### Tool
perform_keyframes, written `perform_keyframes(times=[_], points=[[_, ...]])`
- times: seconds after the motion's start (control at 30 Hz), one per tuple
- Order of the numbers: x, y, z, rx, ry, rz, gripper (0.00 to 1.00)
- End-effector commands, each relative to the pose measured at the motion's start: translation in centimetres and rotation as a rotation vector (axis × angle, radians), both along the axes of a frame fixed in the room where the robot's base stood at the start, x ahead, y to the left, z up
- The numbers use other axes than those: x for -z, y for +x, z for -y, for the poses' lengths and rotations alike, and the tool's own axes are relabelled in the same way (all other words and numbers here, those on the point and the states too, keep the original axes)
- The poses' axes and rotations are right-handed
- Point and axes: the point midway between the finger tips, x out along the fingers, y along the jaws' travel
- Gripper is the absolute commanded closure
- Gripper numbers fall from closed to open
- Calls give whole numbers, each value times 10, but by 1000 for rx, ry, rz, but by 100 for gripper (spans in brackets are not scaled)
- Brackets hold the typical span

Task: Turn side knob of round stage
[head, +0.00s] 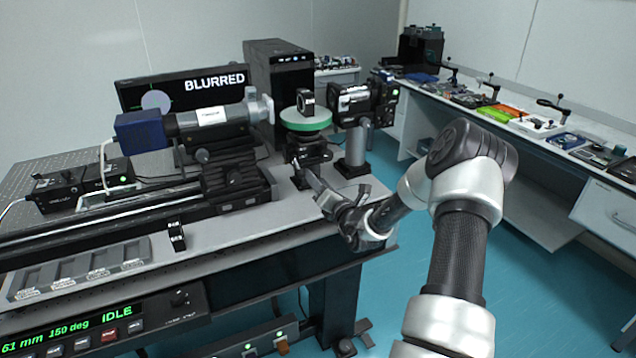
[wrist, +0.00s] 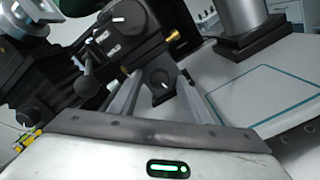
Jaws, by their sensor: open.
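The round stage has a green disc top (head: 306,119) on a black base (head: 308,150), with a small black square mount (head: 305,100) on it. In the wrist view, a dark side knob (wrist: 160,86) with a white mark faces me at the stage's base. My gripper (head: 298,170) reaches the front of the stage from the lower right. In the wrist view my gripper (wrist: 158,92) is open, one finger on each side of the knob. I cannot tell whether the fingers touch it. In the head view the knob is too small to make out.
A black ball-ended lever (wrist: 89,83) and a brass screw (wrist: 173,36) are close to the fingers. A camera on a post (head: 357,145) stands right of the stage, a grey cylinder device (head: 215,122) left. A monitor (head: 190,88) reads "BLURRED"; the front panel (head: 110,325) reads "IDLE".

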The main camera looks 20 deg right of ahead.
Motion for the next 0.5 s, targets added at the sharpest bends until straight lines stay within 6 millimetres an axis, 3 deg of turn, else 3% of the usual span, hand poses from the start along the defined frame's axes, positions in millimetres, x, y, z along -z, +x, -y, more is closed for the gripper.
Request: perform_keyframes(times=[0.1,0.33,0.5], points=[[0,0,0,0,0,0,58],[0,0,0,0,0,0,97],[-1,0,0,-1,-54,2,98]])
